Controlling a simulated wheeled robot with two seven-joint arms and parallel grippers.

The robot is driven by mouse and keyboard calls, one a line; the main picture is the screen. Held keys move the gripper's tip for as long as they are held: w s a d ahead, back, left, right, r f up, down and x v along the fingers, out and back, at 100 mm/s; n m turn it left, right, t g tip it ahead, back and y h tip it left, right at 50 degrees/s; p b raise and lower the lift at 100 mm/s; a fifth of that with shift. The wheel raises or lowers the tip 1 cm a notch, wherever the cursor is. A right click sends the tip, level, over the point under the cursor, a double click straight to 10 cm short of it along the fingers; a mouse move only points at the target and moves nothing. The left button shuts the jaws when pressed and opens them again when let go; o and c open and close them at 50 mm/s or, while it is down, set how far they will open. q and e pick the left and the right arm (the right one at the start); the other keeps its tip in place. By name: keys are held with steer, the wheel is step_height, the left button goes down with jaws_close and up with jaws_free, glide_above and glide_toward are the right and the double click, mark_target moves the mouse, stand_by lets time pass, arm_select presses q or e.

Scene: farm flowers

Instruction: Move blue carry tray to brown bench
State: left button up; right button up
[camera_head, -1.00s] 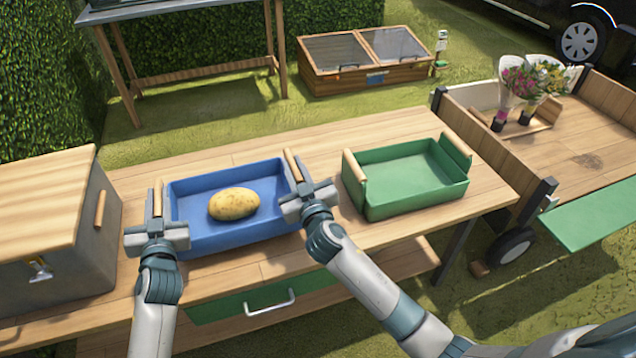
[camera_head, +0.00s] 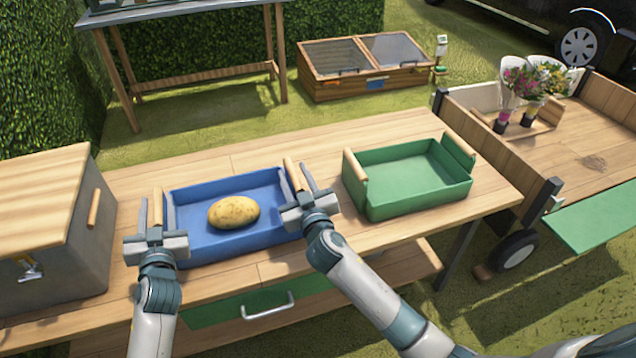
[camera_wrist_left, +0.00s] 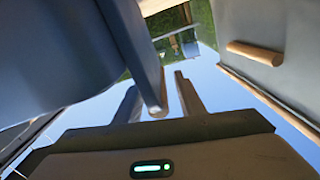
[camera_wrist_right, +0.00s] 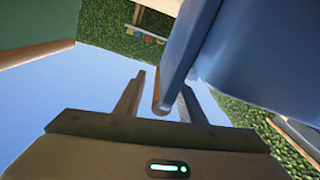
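The blue carry tray (camera_head: 250,245) stands on the wooden table (camera_head: 330,255), with a potato (camera_head: 234,212) inside it. It has a wooden handle at each end. My left gripper (camera_head: 157,214) is open around the tray's left handle (camera_wrist_left: 157,108); both fingers show apart from it in the left wrist view. My right gripper (camera_head: 296,182) is open around the right handle (camera_wrist_right: 161,105), with gaps beside it in the right wrist view. A bench with brown wooden legs (camera_head: 200,76) stands at the back left; I cannot tell if it is the task's brown bench.
A green tray (camera_head: 405,198) stands right of the blue one. A grey box with a wooden lid (camera_head: 75,245) stands at the left. A wooden cold frame (camera_head: 370,80) sits on the grass behind. A cart (camera_head: 575,150) with flower bouquets (camera_head: 530,90) is at the right.

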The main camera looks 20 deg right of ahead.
arm_select(q)
steer(key=shift+s, duration=0.15)
steer(key=s, duration=1.1)
steer(key=shift+s, duration=0.4)
steer(key=shift+d, duration=0.1)
arm_select(e)
steer(key=s, duration=1.2)
stand_by(0.5)
